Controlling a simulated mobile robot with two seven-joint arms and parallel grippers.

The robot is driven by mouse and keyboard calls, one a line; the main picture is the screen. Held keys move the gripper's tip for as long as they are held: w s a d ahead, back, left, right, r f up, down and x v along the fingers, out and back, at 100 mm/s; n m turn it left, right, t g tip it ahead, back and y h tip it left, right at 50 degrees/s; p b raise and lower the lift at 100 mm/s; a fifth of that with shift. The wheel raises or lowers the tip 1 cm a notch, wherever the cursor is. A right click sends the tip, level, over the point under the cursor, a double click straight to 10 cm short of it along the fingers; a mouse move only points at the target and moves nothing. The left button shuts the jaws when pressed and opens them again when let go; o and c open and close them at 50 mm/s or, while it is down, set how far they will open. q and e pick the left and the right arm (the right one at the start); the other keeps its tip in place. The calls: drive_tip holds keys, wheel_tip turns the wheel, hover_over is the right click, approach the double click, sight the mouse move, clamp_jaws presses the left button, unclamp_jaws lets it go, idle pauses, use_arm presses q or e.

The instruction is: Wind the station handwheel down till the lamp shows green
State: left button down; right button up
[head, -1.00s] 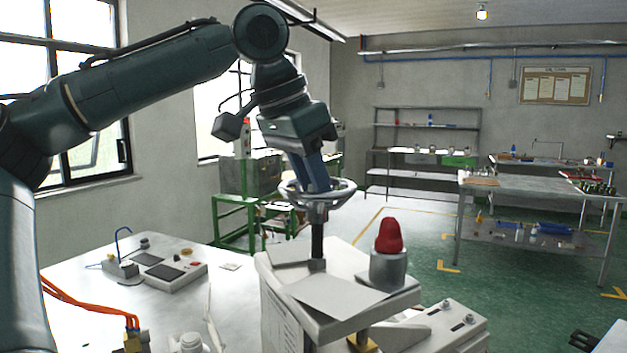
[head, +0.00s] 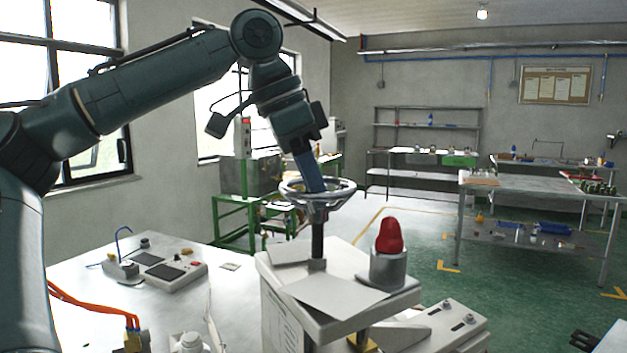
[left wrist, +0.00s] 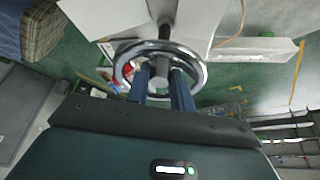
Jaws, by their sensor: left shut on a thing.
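The station handwheel (head: 340,190) is a chrome ring on a dark upright shaft above the pale station (head: 272,290). My left gripper (head: 316,188) comes down into the ring from above, tilted, and is shut on the handwheel. In the left wrist view, the blue fingers of my left gripper (left wrist: 163,88) lie either side of the grey hub within the handwheel (left wrist: 203,72); the exact contact is hidden. A red dome (head: 389,236) in a grey cylinder stands right of the shaft; it may be the lamp. I see no green light on the station. My right gripper is not identifiable.
A white table (head: 235,300) at the left holds a control box (head: 170,270) and orange cables (head: 90,303). A grey box with knobs (head: 450,325) is right of the station.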

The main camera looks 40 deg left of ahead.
use_arm(q)
drive_tip(key=m+g, duration=0.1)
drive_tip(key=m, duration=0.2)
drive_tip(key=m+h, duration=0.1)
drive_tip(key=m, duration=0.2)
drive_tip(key=shift+w+a+r+g+h, duration=0.1)
drive_tip(key=shift+w+g+h, duration=0.1)
drive_tip(key=shift+g+h, duration=0.15)
drive_tip(key=m+g, duration=0.1)
drive_tip(key=m, duration=0.2)
drive_tip(key=m+g, duration=0.1)
drive_tip(key=m, duration=0.2)
drive_tip(key=shift+w, duration=0.15)
drive_tip(key=m+g, duration=0.2)
drive_tip(key=m, duration=0.2)
drive_tip(key=shift+w, duration=0.1)
drive_tip(key=m, duration=0.2)
drive_tip(key=m+g+y, duration=0.1)
drive_tip(key=m, duration=0.2)
drive_tip(key=shift+y, duration=0.25)
drive_tip(key=shift+g, duration=0.25)
drive_tip(key=c, duration=1.5)
unclamp_jaws()
